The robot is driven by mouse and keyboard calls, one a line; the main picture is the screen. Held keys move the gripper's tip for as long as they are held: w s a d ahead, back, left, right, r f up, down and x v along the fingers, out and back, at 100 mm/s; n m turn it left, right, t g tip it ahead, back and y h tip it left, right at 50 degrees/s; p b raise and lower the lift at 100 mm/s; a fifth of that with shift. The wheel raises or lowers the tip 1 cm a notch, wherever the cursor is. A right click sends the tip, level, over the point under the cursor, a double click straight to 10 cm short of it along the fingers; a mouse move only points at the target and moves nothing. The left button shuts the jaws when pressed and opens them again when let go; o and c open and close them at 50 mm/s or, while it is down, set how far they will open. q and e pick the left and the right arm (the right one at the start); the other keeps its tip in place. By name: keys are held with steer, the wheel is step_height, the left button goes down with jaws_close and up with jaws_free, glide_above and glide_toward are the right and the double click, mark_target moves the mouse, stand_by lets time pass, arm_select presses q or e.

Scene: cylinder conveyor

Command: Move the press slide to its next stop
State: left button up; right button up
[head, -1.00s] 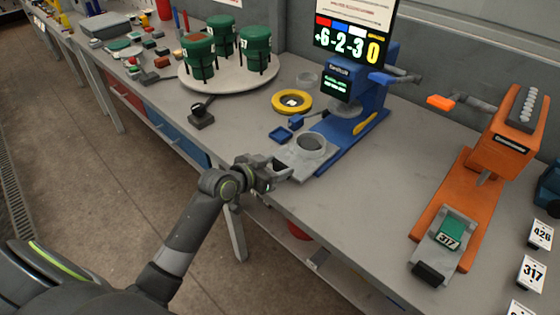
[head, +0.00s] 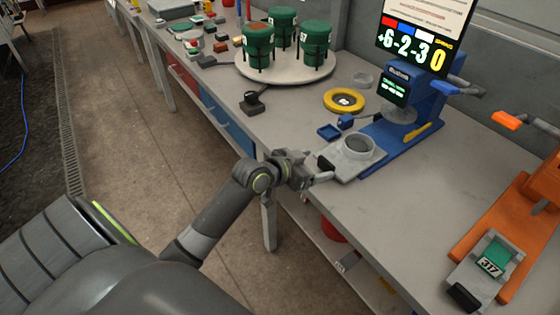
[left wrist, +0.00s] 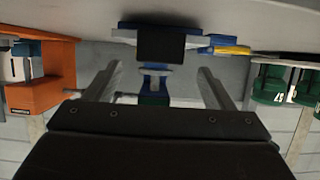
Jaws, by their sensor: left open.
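The blue press (head: 400,110) stands on the bench in the head view. Its grey press slide (head: 343,168), with a round grey cup (head: 359,146) on top, sticks out at the front toward the bench edge. The slide has a black handle block (head: 325,163) at its near end. My left gripper (head: 320,174) is open, right by this handle. In the left wrist view, which looks upside down, the black block (left wrist: 161,44) lies ahead between the two spread fingers (left wrist: 160,88). I cannot tell whether they touch it. My right gripper is not in view.
An orange press (head: 520,215) with a 317 tag stands to the right. A yellow ring (head: 344,101), a small blue tray (head: 328,131) and a black lever device (head: 253,104) lie left of the blue press. A round platform (head: 285,78) holds green drums behind.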

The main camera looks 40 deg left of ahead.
arm_select(q)
steer(key=v, duration=1.5)
steer(key=shift+f, duration=0.15)
steer(key=w+a+f+n+g+y, duration=0.1)
steer(key=a+f+n+y, duration=0.1)
steer(key=a+f, duration=0.45)
steer(key=w+a+f+n+y, duration=0.1)
steer(key=a+f+n+y, duration=0.15)
steer(key=f, duration=0.65)
steer(key=s+a+f+g+y, duration=0.1)
steer(key=s+a+f, duration=0.15)
steer(key=f, duration=0.45)
steer(key=s+a+f+g+y, duration=0.1)
steer(key=s+a+f+g, duration=0.15)
steer(key=f, duration=0.55)
steer(key=s+d+f+g, duration=0.2)
steer(key=s+f, duration=0.6)
steer(key=s+d+f+g, duration=0.1)
steer(key=s+d+f, duration=0.1)
steer(key=s+f, duration=0.6)
steer(key=s+d+f+g, duration=0.2)
steer(key=s+d+f, duration=0.2)
steer(key=s, duration=0.3)
steer(key=s+d+f+g, duration=0.2)
steer(key=s+d+f, duration=0.3)
steer(key=s, duration=0.3)
steer(key=shift+s+d+h, duration=0.3)
steer(key=shift+d+h, duration=0.1)
steer(key=shift+h, duration=0.05)
